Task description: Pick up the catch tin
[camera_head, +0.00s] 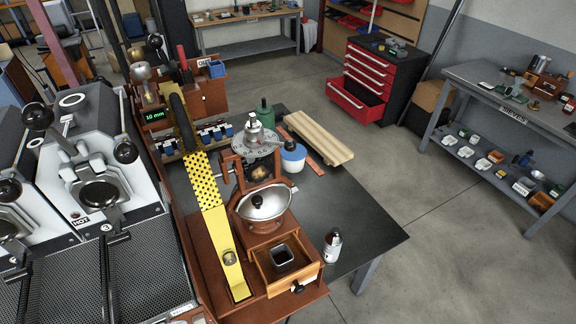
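A small square dark tin with a pale rim (283,258), which looks like the catch tin, sits upright inside the open wooden drawer (297,288). The drawer is pulled out from the base of a wooden grinder (268,230) with a rounded metal hopper (263,203). The tin's open top faces up; its lower part is hidden by the drawer walls. Neither of my grippers is in view.
A yellow perforated chute (208,190) runs down left of the grinder. A small can (333,246) stands right of the drawer on the dark table (362,222). A wooden board (318,138) lies behind. The table's right side is clear.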

